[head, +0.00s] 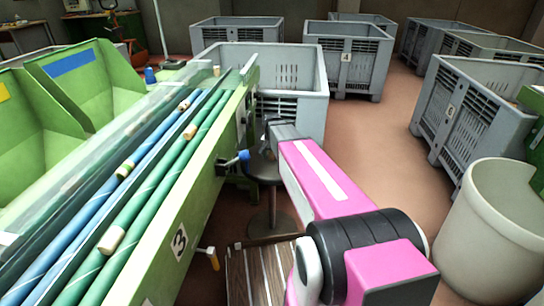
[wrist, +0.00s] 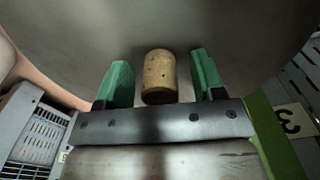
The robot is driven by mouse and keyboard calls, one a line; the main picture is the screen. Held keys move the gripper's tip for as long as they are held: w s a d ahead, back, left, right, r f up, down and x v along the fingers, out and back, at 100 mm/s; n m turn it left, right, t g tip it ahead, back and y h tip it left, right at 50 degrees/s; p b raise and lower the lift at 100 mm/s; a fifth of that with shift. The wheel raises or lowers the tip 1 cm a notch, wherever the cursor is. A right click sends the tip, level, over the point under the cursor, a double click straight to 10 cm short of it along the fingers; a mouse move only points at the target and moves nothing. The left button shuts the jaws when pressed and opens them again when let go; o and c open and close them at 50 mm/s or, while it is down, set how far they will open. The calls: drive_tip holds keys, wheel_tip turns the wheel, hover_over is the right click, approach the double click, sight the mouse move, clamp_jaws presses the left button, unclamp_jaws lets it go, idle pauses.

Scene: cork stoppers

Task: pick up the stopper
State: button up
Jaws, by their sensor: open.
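The stopper (wrist: 159,72) is a tan cork cylinder in the wrist view. It is between the two green fingers of my gripper (wrist: 160,80), with a clear gap on each side, so the fingers do not touch it. My gripper is open. Behind the stopper is a smooth dark grey surface (wrist: 228,35), which looks like the round seat of the stool (head: 264,172) in the head view. I cannot tell how far the stopper is from that surface. In the head view the fingers and this stopper are not clearly visible.
A green sorting conveyor (head: 190,195) with blue and green rollers carries several other corks at the left. A blue knob (head: 243,155) sticks out of its side near my arm. Grey crates (head: 290,66) stand behind, and a pale bin (head: 490,235) stands at the right.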

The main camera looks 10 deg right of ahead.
drive_tip(key=c, duration=1)
drive_tip(key=shift+r, duration=0.1)
